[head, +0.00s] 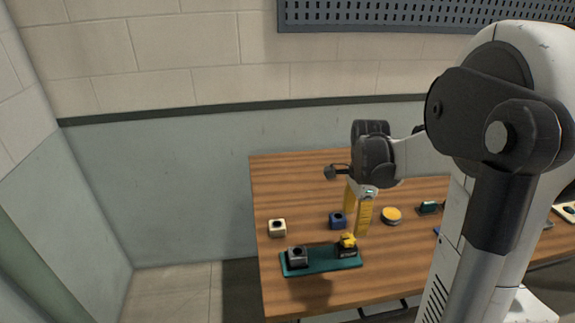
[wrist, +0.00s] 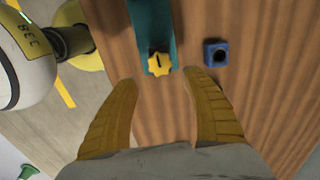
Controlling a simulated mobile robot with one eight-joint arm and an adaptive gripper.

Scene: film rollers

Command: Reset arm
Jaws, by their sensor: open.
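My gripper (head: 361,210) hangs over the wooden table with its two yellow fingers apart and nothing between them. In the wrist view the open fingers (wrist: 162,86) point toward a yellow knob (wrist: 159,64) on a teal base (wrist: 152,20). In the head view the yellow knob (head: 348,240) sits at the right end of the teal base (head: 322,262), with a dark grey block (head: 298,256) at its left end. A blue block (head: 338,220) with a round hole stands behind the base; it also shows in the wrist view (wrist: 216,53), right of the knob.
The wooden table (head: 290,180) also holds a cream block (head: 277,228), a round yellow-topped disc (head: 391,215) and a small dark green-topped item (head: 428,208). A wall with a pegboard (head: 370,15) stands behind. The table's back left area is clear. My arm hides part of the right side.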

